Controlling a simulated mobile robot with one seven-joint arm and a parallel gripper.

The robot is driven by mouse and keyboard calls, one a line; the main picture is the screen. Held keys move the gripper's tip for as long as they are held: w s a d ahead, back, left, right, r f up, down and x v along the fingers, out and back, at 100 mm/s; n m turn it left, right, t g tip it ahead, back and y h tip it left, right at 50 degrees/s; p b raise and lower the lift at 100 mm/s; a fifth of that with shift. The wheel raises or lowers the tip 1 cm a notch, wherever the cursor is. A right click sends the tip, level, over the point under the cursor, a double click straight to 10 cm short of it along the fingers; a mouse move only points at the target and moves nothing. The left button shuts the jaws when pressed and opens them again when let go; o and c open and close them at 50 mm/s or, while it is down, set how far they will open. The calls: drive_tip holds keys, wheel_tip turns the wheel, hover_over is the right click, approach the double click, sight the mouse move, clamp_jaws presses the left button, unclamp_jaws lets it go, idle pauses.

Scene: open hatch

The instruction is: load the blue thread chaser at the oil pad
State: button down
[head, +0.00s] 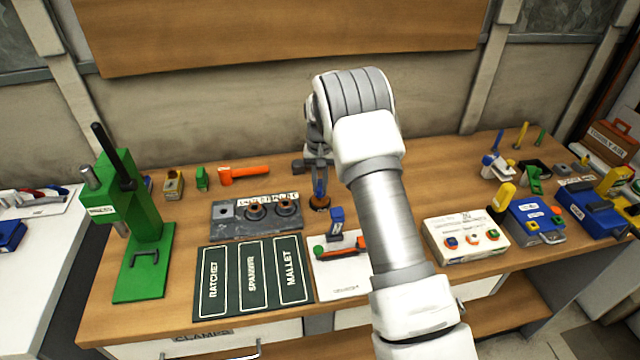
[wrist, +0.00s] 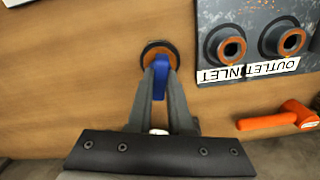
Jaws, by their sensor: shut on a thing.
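The blue thread chaser (wrist: 160,78) is between the fingertips of my gripper (wrist: 161,74) in the wrist view. In the head view it shows as a small blue piece (head: 319,188) below my gripper (head: 318,177), roughly upright. My gripper is shut on it. The oil pad, a round dark-rimmed dish with an orange-brown middle (wrist: 153,51), lies on the wooden bench; it also shows in the head view (head: 319,204). The chaser's lower end is over or at the pad. The fingers hide part of the pad, and I cannot tell whether the chaser touches it.
A grey plate with two ringed ports (head: 284,228) lies left of the pad. An orange hammer (head: 243,174) lies behind that plate. A white board with a blue-and-orange tool (head: 345,250) is in front. A green press (head: 140,230) stands at left. Bench right of the pad is partly hidden by my arm.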

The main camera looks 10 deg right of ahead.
sight(320, 184)
idle(0.4)
drive_tip(key=shift+r+p, duration=1.9)
drive_tip(key=shift+r, duration=1.6)
